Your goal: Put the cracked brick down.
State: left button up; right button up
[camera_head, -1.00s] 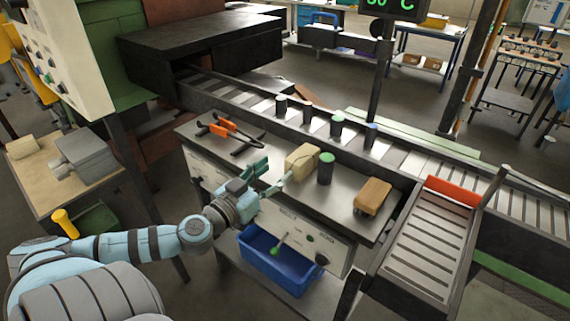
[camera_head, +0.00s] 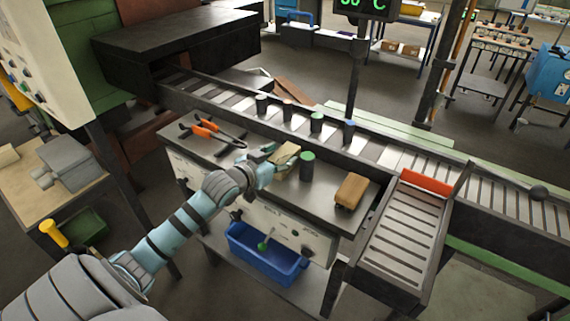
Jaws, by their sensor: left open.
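A pale beige block (camera_head: 286,155), which I take to be the cracked brick, is at the middle of the steel bench top (camera_head: 234,139). It appears to rest there; no crack can be made out at this size. My left gripper (camera_head: 273,161) is open at the block's near left side, its teal fingers close to it. The gripper hides part of the block, and I cannot tell whether the fingers touch it. My right gripper is not in view.
A dark cylinder with a green top (camera_head: 307,167) stands just right of the block. A tan-brown block (camera_head: 351,190) lies further right, and orange-handled tongs (camera_head: 206,128) lie left. A roller conveyor (camera_head: 385,153) runs behind. A blue bin (camera_head: 266,254) sits below.

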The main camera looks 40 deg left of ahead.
aim_at(285, 152)
pick_arm(q)
jog(key=shift+x, duration=1.55)
jog(key=shift+s, duration=0.15)
jog(key=c, duration=0.9)
grip_shut()
